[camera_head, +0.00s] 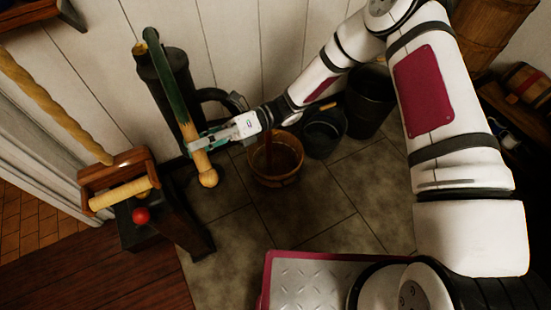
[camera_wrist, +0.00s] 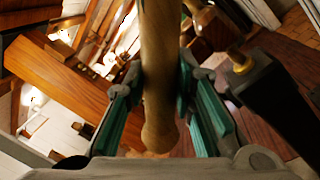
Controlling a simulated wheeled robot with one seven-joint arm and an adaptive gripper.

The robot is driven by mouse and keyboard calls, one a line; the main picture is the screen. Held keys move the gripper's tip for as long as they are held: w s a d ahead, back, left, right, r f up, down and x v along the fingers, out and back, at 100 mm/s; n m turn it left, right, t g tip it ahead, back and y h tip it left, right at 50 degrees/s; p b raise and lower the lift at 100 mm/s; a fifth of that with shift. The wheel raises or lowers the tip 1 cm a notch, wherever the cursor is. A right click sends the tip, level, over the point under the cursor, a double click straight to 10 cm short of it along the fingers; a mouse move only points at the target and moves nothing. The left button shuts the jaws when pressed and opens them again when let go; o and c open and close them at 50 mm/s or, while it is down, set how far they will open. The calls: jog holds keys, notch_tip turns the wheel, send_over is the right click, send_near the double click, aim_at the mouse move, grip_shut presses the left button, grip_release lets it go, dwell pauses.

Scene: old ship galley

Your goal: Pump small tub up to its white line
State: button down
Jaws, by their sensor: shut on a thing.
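The pump (camera_head: 163,92) is a dark upright cylinder against the white wall. Its long handle (camera_head: 170,80) is green along the upper part, with a bare wooden end and a round knob. My gripper (camera_head: 196,146) is shut on the wooden end, just above the knob. In the wrist view the handle (camera_wrist: 158,70) runs between the teal fingers of my gripper (camera_wrist: 160,100). A small wooden tub (camera_head: 275,181) stands on the floor below the dark spout (camera_head: 218,96). A dark streak shows inside it; I cannot tell the water level or make out a white line.
Dark buckets (camera_head: 324,134) and (camera_head: 370,103) stand right of the tub. A dark stand with a red ball (camera_head: 141,215) and a wooden roller (camera_head: 120,194) is at left. Tiled floor (camera_head: 225,235) is clear in front of the tub.

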jog(key=c, duration=1)
grip_release()
jog(key=shift+r, duration=0.1)
jog(key=b+v, duration=0.3)
jog(key=v, duration=0.8)
jog(key=s+d+r+n+t+h, duration=0.5)
jog(key=s+d+r+n+h, duration=0.55)
jog(key=d+r+n, duration=0.35)
jog(key=s+d+r+n+t+h, duration=0.2)
jog(key=s+d+n+t, duration=0.15)
jog(key=s+d, duration=0.4)
jog(key=s+d+r+n+t+h, duration=0.35)
jog(key=s+d, duration=0.25)
jog(key=d, duration=0.2)
notch_tip(320, 180, up, 17)
jog(key=t+p, duration=0.3)
jog(key=p, duration=1.2)
jog(key=shift+d+t+y+p, duration=0.3)
jog(key=shift+t, duration=0.1)
